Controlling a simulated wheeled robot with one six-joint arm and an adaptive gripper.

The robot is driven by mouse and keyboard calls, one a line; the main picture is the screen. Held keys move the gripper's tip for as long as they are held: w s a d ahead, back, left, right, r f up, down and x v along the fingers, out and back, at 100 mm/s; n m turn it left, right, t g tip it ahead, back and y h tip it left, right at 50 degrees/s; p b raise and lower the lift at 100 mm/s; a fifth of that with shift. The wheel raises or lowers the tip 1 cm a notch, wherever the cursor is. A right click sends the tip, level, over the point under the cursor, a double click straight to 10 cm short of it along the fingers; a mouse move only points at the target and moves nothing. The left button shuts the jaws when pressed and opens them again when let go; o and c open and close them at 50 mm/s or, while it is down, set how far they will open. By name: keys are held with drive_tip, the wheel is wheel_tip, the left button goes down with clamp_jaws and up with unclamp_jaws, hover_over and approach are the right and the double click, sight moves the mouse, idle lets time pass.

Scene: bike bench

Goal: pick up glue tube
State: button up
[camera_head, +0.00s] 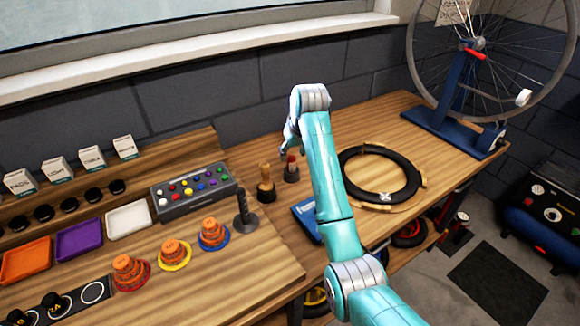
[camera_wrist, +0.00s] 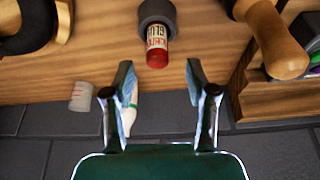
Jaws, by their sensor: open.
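The glue tube (camera_wrist: 157,36) has a pale label with red lettering and a red cap. It stands in a small dark round holder (camera_wrist: 157,11) on the wooden bench. In the head view the tube's red top (camera_head: 291,160) shows just below my gripper (camera_head: 290,142), which is small and partly hidden by my arm. In the wrist view my gripper (camera_wrist: 160,72) is open and empty. Its fingers are spread to either side of the tube's line, with the red cap just beyond the fingertips, between them in the picture. No contact shows.
A wooden-handled tool (camera_wrist: 268,38) stands close to the tube, at right in the wrist view. A white cylinder (camera_wrist: 81,97) and a green-and-white item (camera_wrist: 131,98), partly behind a finger, lie nearby. A black tire (camera_head: 382,175) and blue box (camera_head: 306,220) are on the bench.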

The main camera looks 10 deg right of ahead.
sight(292, 158)
drive_tip(key=shift+x, duration=2.7)
drive_tip(key=shift+d, duration=0.2)
drive_tip(key=shift+c, duration=0.3)
drive_tip(key=c, duration=1)
